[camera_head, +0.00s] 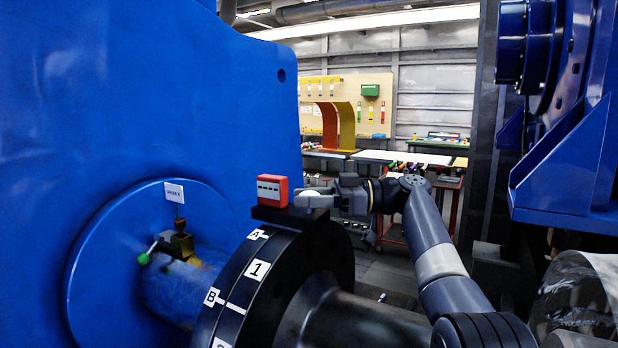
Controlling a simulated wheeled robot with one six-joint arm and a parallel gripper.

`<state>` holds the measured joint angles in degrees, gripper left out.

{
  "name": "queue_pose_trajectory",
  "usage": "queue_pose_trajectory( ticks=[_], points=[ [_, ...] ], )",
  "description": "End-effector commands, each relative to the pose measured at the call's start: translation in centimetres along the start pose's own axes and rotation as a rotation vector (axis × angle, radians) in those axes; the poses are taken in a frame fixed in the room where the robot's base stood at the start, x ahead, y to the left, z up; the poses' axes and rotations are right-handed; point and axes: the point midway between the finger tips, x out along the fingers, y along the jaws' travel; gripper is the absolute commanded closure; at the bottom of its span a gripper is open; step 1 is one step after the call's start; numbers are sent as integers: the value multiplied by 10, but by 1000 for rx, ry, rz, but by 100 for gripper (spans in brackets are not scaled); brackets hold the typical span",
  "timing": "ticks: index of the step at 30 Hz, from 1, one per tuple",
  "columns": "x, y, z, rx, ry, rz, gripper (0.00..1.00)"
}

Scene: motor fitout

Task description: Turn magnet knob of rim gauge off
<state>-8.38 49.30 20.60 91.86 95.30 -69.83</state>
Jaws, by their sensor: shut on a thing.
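My gripper (313,199) comes in from the right and is shut at the gauge's right side, just above the base. A pale rounded part shows at the fingertips. The magnet knob is mostly hidden by the fingers, so its turned position cannot be read.
A large blue housing (150,100) fills the left side. Blue machinery (565,150) overhangs at right. Benches (400,157) stand far behind.

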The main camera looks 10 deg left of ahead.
Motion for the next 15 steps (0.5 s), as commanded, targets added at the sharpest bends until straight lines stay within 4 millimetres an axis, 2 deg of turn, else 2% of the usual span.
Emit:
queue_pose_trajectory(
  ticks=[15],
  points=[
    [0, 0, 2, 3, 0, -88, 88]
  ],
)
